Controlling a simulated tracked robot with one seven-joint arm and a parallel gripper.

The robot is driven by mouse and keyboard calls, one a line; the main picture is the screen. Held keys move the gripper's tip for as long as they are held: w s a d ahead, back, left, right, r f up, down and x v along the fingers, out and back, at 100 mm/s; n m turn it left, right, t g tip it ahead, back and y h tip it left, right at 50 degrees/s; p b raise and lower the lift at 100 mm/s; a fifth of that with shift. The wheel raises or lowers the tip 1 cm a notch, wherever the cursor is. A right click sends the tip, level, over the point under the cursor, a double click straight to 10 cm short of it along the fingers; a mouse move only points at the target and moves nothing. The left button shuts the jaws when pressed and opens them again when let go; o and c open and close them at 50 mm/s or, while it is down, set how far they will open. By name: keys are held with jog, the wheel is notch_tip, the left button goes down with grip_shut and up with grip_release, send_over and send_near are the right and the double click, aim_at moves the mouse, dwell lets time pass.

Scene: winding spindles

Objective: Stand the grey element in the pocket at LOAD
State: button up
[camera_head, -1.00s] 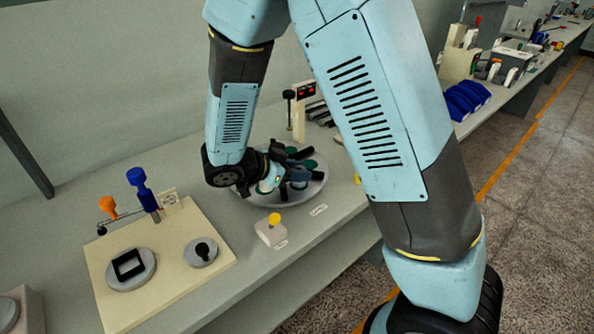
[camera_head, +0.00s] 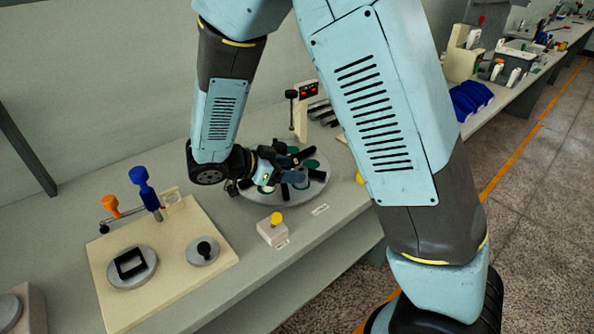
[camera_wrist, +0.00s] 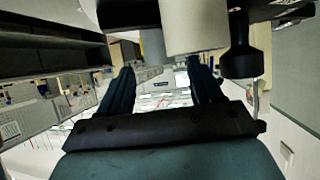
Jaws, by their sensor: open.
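My gripper (camera_head: 283,176) is low over the round grey dial (camera_head: 308,198) in the head view, its jaws open. The dial carries several green round pockets (camera_head: 312,163) and dark bars between them. My gripper hides part of the dial. In the wrist view my two dark fingers (camera_wrist: 160,75) stand apart with nothing seen held between them. I cannot pick out the grey element for sure; it may be hidden by my gripper. The LOAD marking is not readable, so I cannot tell which pocket it names.
A pale post with a red display (camera_head: 302,110) stands behind the dial, with a black-knobbed lever (camera_head: 291,95) beside it. Dark rods (camera_head: 320,110) lie to its right. A yellow button box (camera_head: 272,230) stands in front. A cream board (camera_head: 170,285) with blue and orange handles is at left.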

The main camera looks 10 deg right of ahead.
jog(key=v, duration=0.8)
jog(key=s+d+r+n+g+y, duration=0.1)
jog(key=d+r+n+g+y, duration=0.15)
jog(key=d+r, duration=0.4)
jog(key=s+d+r+n+g+y, duration=0.2)
jog(key=d+r+y, duration=0.1)
jog(key=d, duration=0.7)
jog(key=s+d+r+n+t+y, duration=0.5)
jog(key=s+d+r+n+y, duration=0.1)
jog(key=s+d+r+n, duration=0.2)
jog(key=shift+s+d+n, duration=0.35)
jog(key=shift+s+d, duration=0.5)
jog(key=shift+s, duration=0.2)
